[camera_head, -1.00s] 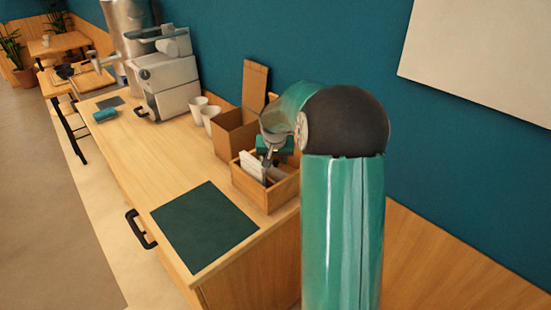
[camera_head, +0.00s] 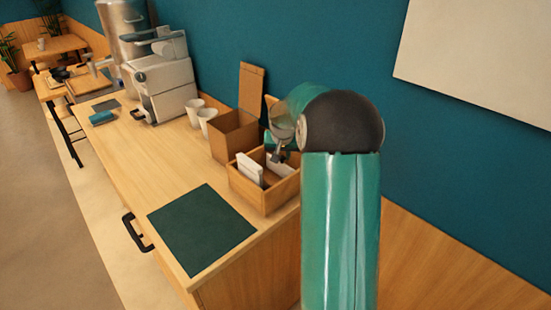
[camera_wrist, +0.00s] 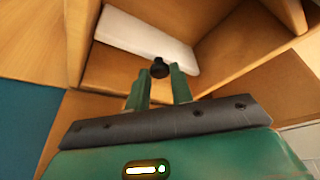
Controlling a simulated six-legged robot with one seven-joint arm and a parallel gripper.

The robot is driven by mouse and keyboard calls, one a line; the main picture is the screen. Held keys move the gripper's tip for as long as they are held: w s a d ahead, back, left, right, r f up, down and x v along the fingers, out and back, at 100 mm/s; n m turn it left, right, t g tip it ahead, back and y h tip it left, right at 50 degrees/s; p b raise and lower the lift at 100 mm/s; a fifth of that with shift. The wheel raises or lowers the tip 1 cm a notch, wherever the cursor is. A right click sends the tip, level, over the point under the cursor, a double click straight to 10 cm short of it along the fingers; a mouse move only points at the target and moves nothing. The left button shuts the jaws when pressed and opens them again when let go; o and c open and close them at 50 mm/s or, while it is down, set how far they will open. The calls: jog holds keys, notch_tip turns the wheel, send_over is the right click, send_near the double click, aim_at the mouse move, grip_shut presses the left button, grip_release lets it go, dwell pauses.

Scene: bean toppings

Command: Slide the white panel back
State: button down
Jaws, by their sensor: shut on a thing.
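My gripper (camera_head: 281,152) is low over a wooden box (camera_head: 265,204), at its back part. In the wrist view its two teal fingers (camera_wrist: 160,82) straddle a small dark round knob (camera_wrist: 160,67) and are shut on it. A white panel (camera_wrist: 150,38) lies just beyond the knob; whether the knob is fixed to it is not clear. In the head view a white slab (camera_head: 249,168) stands in the box's left part, and another white piece (camera_head: 279,168) shows under my gripper, partly hidden.
A taller open brown box (camera_head: 232,140) stands behind the wooden box, with white cups (camera_head: 207,118) past it. A dark green mat (camera_head: 201,228) lies at the near end of the counter (camera_head: 150,160). The counter's middle is clear. The blue wall is close on the right.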

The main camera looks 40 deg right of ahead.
jog(key=c, duration=1.2)
grip_release()
jog(key=shift+r, duration=0.1)
jog(key=v, duration=1.3)
jog(key=shift+s+r, duration=0.15)
jog(key=shift+r, duration=0.15)
jog(key=shift+a, duration=0.1)
jog(key=s+a+r+n+t, duration=0.1)
jog(key=s+a+r+n, duration=0.15)
jog(key=s+a, duration=0.45)
jog(key=s+a+r+n, duration=0.1)
jog(key=s+a+r, duration=0.2)
jog(key=a, duration=0.8)
jog(key=s+a+f+n+t+y, duration=0.1)
jog(key=s+a+f+n, duration=0.3)
jog(key=s+a, duration=0.7)
jog(key=s+y, duration=0.1)
jog(key=s, duration=0.3)
jog(key=shift+a+f+y, duration=0.15)
jog(key=shift+a+y, duration=0.15)
jog(key=shift+a, duration=0.05)
